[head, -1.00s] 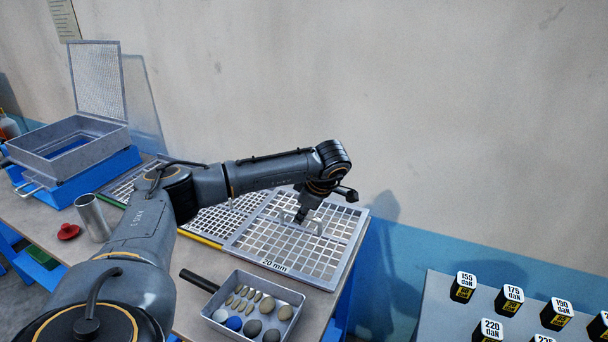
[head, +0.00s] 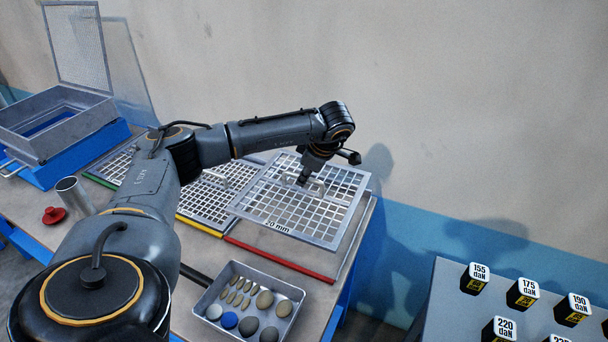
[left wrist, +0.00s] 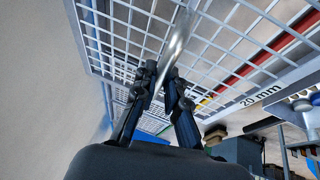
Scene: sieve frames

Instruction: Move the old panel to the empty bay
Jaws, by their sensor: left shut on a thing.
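A light wire-grid panel (head: 312,239) marked "20 mm" is off the table at the right end of the row of grids. My left gripper (head: 304,181) is shut on the metal handle in the panel's middle. The left wrist view shows the two dark fingers (left wrist: 165,85) around the bright handle (left wrist: 180,38), with the grid (left wrist: 246,96) beyond. A red strip (head: 280,260) shows on the table at the panel's front. I cannot tell which spot is the empty bay. My right gripper is in neither view.
Grids with yellow (head: 199,226) and green (head: 98,180) front strips lie to the left. A tray of stones (head: 213,296) sits in front. A metal cup (head: 74,196), red knob (head: 53,215) and open-lidded sieve box (head: 95,112) are further left. Labelled weights (head: 522,293) stand on the right.

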